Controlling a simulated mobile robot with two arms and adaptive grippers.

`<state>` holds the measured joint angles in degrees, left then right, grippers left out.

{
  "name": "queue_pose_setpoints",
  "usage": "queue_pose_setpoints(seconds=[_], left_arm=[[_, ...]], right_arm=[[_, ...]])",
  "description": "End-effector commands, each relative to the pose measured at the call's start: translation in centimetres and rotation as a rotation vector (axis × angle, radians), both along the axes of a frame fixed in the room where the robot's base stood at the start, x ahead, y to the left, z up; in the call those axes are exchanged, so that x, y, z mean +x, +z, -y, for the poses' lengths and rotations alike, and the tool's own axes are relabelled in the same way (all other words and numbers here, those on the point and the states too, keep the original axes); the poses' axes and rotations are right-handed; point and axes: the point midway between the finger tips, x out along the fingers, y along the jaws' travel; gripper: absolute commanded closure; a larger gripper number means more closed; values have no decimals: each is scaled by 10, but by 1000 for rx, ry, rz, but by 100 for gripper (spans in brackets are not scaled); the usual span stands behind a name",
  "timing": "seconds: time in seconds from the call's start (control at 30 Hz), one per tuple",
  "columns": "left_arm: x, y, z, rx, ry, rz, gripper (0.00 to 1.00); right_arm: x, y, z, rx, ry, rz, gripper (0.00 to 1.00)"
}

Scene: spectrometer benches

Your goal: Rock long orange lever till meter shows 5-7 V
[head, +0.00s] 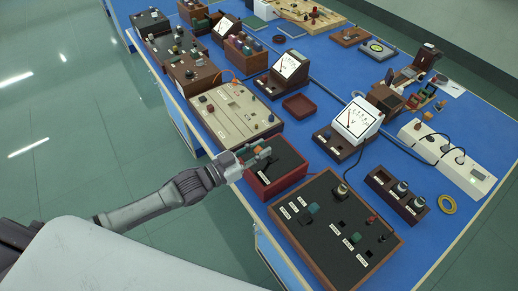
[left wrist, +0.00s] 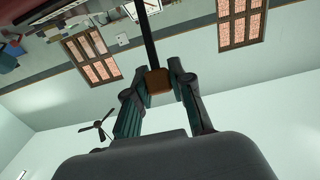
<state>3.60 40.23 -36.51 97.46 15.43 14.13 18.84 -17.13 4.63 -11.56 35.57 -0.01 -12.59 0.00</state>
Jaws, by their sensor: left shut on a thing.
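My left gripper (head: 262,154) is over the red box with a black top (head: 282,180) at the bench's near edge. In the left wrist view, the gripper (left wrist: 158,88) is shut on the orange end of the lever (left wrist: 158,78). A dark straight rod (left wrist: 149,42) runs from that orange end towards the top of the picture. In the head view the fingers hide most of the lever. A white-faced meter marked V (head: 357,118) stands on a dark base to the right of the red box. Its needle reading is too small to tell. My right gripper is not in view.
A black panel in a wooden frame (head: 318,252) lies nearest on the blue bench (head: 420,245). A beige panel with knobs (head: 223,101) lies beyond the red box. Another meter (head: 290,66) and an empty red tray (head: 299,106) stand farther back. A white power strip (head: 480,180) is at right.

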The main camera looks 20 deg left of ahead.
Motion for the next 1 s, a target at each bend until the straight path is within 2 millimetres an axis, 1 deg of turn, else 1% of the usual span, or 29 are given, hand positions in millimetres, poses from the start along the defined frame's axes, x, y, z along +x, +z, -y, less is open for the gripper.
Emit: queue_pose_setpoints(seconds=[0.37,1.0], left_arm=[[0,0,0,0,0,0,100],[6,7,4,-5,-1,8,100]], right_arm=[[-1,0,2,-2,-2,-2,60],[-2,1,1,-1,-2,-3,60]])
